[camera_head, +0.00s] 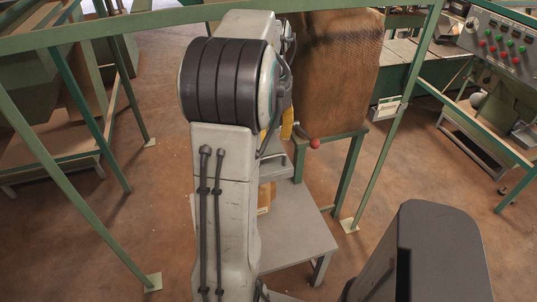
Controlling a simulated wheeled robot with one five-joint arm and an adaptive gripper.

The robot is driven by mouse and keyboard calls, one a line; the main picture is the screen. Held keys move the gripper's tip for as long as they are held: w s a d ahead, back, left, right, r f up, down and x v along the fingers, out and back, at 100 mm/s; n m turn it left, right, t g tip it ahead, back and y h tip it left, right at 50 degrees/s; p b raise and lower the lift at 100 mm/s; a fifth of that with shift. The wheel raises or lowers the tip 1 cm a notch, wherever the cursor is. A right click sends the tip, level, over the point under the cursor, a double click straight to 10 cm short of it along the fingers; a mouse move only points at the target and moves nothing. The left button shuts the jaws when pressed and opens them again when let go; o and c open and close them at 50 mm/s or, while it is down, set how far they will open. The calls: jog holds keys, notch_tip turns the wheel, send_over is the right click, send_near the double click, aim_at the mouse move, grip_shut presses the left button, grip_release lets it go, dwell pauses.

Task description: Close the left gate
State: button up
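A lever with a red ball knob (315,143) sticks out below a large brown hopper (338,80), just right of my arm. I cannot tell whether this lever belongs to the left gate. No gate plate shows clearly; my arm covers the area left of the lever. My arm rises through the middle of the view and bends away at its top. My gripper is not visible, hidden behind my own arm. A small yellow part (287,123) shows at the arm's right edge, and I cannot tell what it belongs to.
A low grey table (298,235) stands under the hopper, partly behind my arm. Green frame posts (375,175) and a rail (110,27) cross the view. A control panel (505,45) stands at right. The brown floor (165,190) is clear at left.

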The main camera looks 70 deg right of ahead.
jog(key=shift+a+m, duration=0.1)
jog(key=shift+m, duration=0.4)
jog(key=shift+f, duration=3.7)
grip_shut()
